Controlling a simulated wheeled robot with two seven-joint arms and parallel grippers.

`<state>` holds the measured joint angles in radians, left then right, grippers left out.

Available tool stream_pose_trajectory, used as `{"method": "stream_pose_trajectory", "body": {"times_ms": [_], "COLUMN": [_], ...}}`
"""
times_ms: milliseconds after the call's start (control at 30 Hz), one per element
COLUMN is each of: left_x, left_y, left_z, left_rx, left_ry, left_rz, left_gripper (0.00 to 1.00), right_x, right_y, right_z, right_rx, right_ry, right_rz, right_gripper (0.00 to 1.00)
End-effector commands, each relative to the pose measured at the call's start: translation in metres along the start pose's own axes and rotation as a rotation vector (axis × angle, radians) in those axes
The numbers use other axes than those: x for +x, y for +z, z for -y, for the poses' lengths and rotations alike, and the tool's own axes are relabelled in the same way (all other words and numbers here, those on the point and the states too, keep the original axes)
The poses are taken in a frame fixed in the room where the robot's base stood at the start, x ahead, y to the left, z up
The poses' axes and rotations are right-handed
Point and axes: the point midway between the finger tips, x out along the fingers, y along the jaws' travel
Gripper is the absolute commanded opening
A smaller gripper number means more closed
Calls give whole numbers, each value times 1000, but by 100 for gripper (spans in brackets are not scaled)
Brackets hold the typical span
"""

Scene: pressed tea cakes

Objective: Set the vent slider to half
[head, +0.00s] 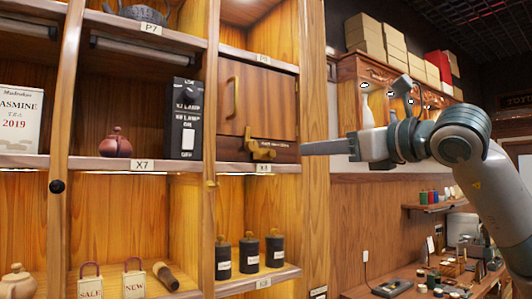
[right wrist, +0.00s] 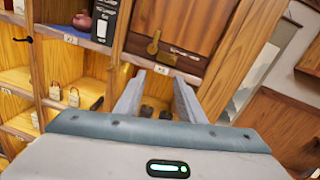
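The vent slider appears to be the brass piece (head: 262,151) on a dark wooden strip below a small cupboard door. It also shows in the right wrist view (right wrist: 154,43), beyond my fingertips. Small lettering beside it is too small to read, so I cannot tell its setting. My right gripper (head: 306,148) is to the right of the brass piece, at about its height in the picture, and apart from it. In the right wrist view its two fingers (right wrist: 159,77) are spread with nothing held between them. My left gripper is in neither view.
The cupboard door (head: 248,100) has a brass handle and looks closed. A dark box (head: 184,120) and a reddish teapot (head: 115,145) stand on the shelf to the left. Several black canisters (head: 249,252) stand on the shelf below. A wooden post (head: 314,200) edges the cabinet.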

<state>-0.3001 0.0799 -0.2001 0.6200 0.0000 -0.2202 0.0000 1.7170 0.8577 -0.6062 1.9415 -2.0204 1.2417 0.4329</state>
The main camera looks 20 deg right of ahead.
Motion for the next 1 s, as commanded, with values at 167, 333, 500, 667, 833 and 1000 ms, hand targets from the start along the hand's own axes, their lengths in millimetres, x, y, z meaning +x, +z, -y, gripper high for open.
{"method": "stream_pose_trajectory", "body": {"times_ms": [167,333,500,667,833,1000], "left_x": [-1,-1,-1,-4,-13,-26], "left_y": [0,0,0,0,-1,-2], "left_z": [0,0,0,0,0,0], "left_rx": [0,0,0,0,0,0], "left_ry": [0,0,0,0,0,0], "left_rz": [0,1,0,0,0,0], "left_gripper": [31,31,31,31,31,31], "right_x": [-3,-3,-3,3,18,44], "right_y": [-1,-1,-1,0,0,1], "right_z": [22,23,22,23,24,26], "right_rx": [-23,-23,-23,-22,-21,-20], "right_ry": [-87,-89,-87,-86,-86,-85], "right_rz": [-33,-34,-34,-35,-35,-36], "right_gripper": [36,36,36,36,36,36]}}
